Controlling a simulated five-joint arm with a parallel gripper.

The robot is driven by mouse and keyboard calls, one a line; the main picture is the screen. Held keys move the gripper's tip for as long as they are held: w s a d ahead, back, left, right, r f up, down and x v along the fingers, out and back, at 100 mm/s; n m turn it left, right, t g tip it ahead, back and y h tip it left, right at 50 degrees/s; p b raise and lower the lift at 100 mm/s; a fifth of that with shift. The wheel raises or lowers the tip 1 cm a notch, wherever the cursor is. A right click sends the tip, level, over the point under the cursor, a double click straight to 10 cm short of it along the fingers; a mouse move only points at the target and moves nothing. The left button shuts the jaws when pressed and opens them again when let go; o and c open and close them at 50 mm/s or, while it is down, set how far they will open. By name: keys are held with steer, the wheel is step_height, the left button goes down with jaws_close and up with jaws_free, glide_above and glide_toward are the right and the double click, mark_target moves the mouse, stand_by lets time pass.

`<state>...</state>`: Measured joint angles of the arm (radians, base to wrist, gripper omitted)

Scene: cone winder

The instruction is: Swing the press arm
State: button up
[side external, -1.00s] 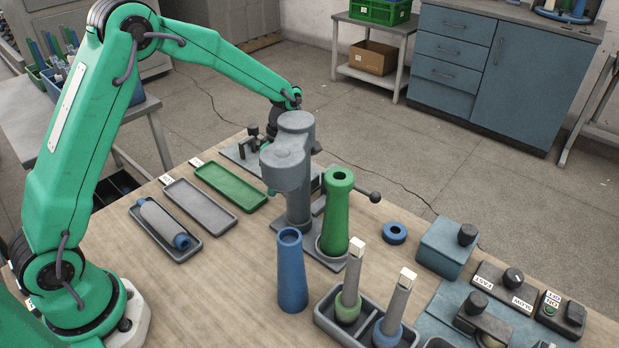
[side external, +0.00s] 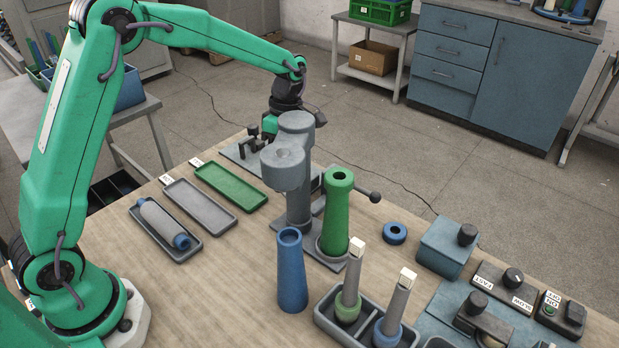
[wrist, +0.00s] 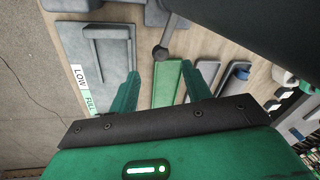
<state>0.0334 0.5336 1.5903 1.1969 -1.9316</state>
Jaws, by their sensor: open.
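The grey press stands mid-table in the side view, with a thick upright post (side external: 298,195) and a rounded arm head (side external: 282,168) at its top, beside a green cone (side external: 337,210). A thin lever with a dark knob (side external: 375,197) sticks out on its right. My gripper (side external: 269,128) hangs behind the post, partly hidden by it. In the wrist view my gripper (wrist: 166,85) is open and empty, its two green fingers apart. A dark knob on a rod (wrist: 160,52) shows just beyond and between the fingertips, apart from them.
Green (side external: 230,186), grey (side external: 200,204) and dark (side external: 166,234) trays lie left of the press. A blue cone (side external: 290,270) and a rack with two bobbins (side external: 335,322) stand in front. A blue ring (side external: 395,233) and control boxes (side external: 445,247) are at right.

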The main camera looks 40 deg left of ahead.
steer(key=shift+w+r, duration=0.15)
steer(key=shift+r, duration=0.65)
steer(key=shift+c, duration=0.3)
steer(key=shift+r, duration=0.25)
steer(key=c, duration=0.7)
step_height(320, 180, up, 24)
jaws_close()
steer(key=s+d+r+m+t+h, duration=0.1)
steer(key=s+d+r+m+t, duration=0.15)
steer(key=s+m, duration=0.5)
steer(key=s+d+r+m+t, duration=0.2)
steer(key=s+r+m+t, duration=0.15)
steer(key=s, duration=0.75)
steer(key=s+f+m+t+h, duration=0.1)
steer(key=s+f+m+t, duration=0.2)
steer(key=s+f+m, duration=0.2)
steer(key=shift+s+f+m, duration=0.4)
steer(key=shift+s+f, duration=0.6)
steer(key=shift+f, duration=1.35)
